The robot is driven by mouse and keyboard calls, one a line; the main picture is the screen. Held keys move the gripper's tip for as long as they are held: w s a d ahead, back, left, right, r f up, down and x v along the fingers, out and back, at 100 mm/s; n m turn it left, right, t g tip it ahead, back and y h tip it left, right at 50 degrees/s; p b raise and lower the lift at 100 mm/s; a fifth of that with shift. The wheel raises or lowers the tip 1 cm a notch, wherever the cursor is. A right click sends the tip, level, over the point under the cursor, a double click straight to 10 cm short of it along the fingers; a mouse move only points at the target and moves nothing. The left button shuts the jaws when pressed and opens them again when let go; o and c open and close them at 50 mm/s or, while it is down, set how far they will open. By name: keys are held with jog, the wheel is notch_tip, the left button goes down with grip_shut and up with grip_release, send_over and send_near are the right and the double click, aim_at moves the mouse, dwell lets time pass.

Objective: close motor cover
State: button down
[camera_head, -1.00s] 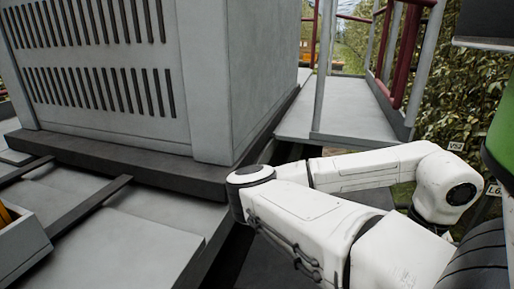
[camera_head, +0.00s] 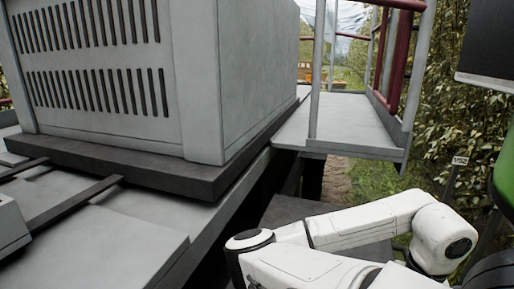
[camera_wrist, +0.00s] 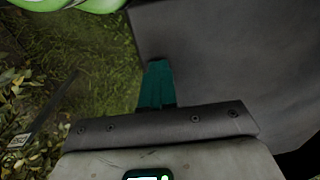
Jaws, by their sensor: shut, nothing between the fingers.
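A large grey housing (camera_head: 235,95) with two rows of dark vent slots stands on a dark base at the left of the head view. I cannot tell which part of it, if any, is the motor cover, and no open cover shows. My gripper's teal fingers (camera_wrist: 157,84) are shut together with nothing between them in the wrist view. They point past a plain dark grey surface (camera_wrist: 235,60) on the right, with grass on the left. In the head view my white arm is folded at the lower right, and the gripper is out of sight there.
A grey walkway (camera_head: 345,122) with grey posts and dark red rails (camera_head: 397,60) runs beyond the housing. Grey deck plates (camera_head: 95,225) lie in front at left. A leafy hedge (camera_head: 440,110) is at right. A gap opens between the deck and the walkway.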

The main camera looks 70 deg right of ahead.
jog(key=shift+s+a+f, duration=0.1)
jog(key=shift+s+f, duration=0.1)
jog(key=shift+f, duration=0.95)
jog(key=shift+b, duration=0.3)
notch_tip(320, 180, up, 13)
jog(key=p, duration=0.3)
jog(key=shift+s, duration=0.15)
